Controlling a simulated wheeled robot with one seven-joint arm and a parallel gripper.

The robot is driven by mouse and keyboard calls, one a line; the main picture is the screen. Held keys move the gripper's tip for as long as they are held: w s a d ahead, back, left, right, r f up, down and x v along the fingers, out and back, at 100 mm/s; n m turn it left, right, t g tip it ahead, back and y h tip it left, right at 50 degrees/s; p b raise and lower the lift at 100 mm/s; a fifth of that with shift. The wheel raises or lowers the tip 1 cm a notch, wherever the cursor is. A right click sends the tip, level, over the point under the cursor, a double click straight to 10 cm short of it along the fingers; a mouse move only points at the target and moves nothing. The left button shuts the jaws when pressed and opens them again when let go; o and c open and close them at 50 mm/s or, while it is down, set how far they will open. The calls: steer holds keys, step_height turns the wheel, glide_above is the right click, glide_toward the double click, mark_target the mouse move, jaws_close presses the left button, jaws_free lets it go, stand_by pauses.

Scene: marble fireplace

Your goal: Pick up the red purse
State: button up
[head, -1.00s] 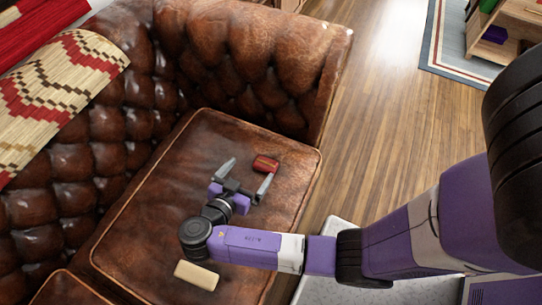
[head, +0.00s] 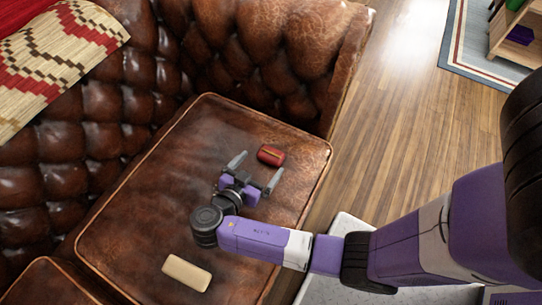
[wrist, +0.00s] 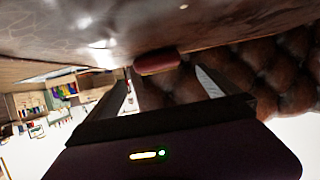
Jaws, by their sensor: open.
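The red purse (head: 271,155) is a small red, rounded item with a yellowish strip, lying on the brown leather seat cushion (head: 180,200). My gripper (head: 257,172) is open and empty.
A beige block (head: 187,273) lies on the cushion near its front. The tufted sofa back and arm (head: 265,60) rise behind and beside the cushion. A patterned blanket (head: 60,65) drapes over the backrest. Wooden floor (head: 410,100) is clear at right.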

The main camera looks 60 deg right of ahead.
mark_target(270, 155)
steer(key=b+x, duration=0.1)
steer(key=x, duration=0.5)
steer(key=shift+s, duration=0.1)
steer(key=shift+c, duration=0.2)
steer(key=c, duration=1.4)
